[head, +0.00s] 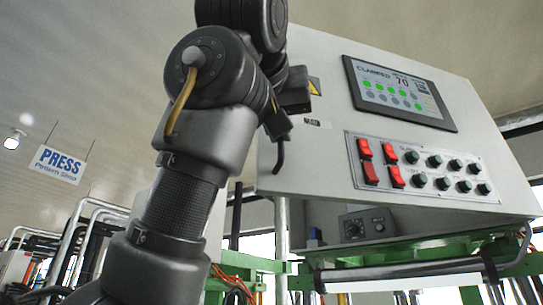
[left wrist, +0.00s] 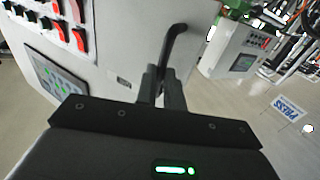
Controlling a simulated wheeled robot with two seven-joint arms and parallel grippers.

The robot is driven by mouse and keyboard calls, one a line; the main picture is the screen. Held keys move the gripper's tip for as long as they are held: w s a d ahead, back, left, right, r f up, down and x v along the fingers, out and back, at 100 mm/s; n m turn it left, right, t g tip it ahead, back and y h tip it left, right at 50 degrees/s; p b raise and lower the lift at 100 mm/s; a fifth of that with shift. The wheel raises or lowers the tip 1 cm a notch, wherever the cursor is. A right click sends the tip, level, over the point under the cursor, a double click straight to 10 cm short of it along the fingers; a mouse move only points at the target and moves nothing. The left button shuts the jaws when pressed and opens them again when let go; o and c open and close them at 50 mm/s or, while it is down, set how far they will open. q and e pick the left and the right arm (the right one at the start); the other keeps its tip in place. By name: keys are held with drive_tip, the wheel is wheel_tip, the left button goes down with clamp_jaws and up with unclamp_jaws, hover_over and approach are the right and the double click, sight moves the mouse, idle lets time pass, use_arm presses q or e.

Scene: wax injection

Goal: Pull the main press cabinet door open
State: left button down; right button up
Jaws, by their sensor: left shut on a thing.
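The main press cabinet (head: 322,150) is a large light-grey box in the head view, with a screen and a switch panel on its front. A black bent handle (head: 279,158) is at the left of this front; it also shows in the left wrist view (left wrist: 170,48). My left gripper (head: 284,121) is shut on the handle, and its fingers (left wrist: 161,88) meet around the handle's lower part in the left wrist view. The arm hides the cabinet's upper left part. I cannot make out a clear door gap. My right gripper is not in view.
The screen (head: 400,92) sits above the panel of red switches and dark knobs (head: 421,168). A green frame (head: 400,249) and a small dial unit (head: 366,225) are below. A PRESS sign (head: 60,164) hangs at left.

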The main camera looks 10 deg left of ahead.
use_arm(q)
drive_tip(key=shift+w, duration=0.1)
drive_tip(key=c, duration=1.9)
unclamp_jaws()
drive_tip(key=shift+d, duration=0.1)
drive_tip(key=o, duration=0.4)
drive_tip(key=shift+w+d, duration=0.15)
drive_tip(key=shift+d, duration=0.2)
